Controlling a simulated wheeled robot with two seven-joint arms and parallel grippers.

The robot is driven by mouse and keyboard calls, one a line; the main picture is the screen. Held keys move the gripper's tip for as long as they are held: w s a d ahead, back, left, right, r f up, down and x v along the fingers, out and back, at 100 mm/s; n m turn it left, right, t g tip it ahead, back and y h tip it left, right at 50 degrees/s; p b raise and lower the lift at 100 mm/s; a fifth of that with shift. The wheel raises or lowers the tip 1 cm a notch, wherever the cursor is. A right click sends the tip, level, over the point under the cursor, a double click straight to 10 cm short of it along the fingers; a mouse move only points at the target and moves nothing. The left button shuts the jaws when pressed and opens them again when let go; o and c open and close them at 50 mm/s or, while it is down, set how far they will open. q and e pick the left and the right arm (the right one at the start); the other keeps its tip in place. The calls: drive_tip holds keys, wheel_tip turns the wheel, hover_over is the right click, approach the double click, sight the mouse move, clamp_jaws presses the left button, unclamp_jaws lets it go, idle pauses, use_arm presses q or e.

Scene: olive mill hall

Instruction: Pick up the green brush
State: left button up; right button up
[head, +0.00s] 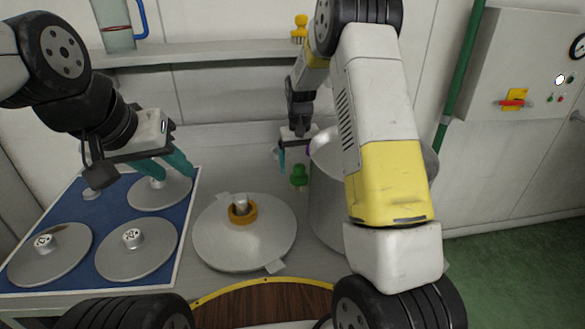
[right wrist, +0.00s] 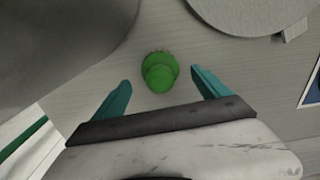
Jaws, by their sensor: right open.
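The green brush (head: 299,177) stands on the grey worktop, between a round metal lid and a large metal pot. In the right wrist view the brush (right wrist: 159,71) is seen from above, with bristles just showing at its far edge. My right gripper (right wrist: 159,88) is open, its teal fingers on either side of the brush's near side and apart from it. In the head view my right gripper (head: 293,160) is just above the brush, partly hidden by my arm. My left gripper (head: 182,168) hangs over the blue mat; its teal fingers look close together, but the gap is unclear.
The metal pot (head: 325,200) stands right beside the brush. A metal lid with a yellow ring (head: 220,245) lies left of it. Several knobbed lids lie on the blue mat (head: 88,208). A shelf (head: 215,46) runs along the back wall.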

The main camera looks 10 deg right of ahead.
sight(299, 177)
wheel_tip(299, 177, down, 5)
drive_tip(key=shift+s+f, duration=0.1)
drive_tip(key=shift+f, duration=0.1)
drive_tip(key=shift+c, duration=0.5)
drive_tip(key=c, duration=1.5)
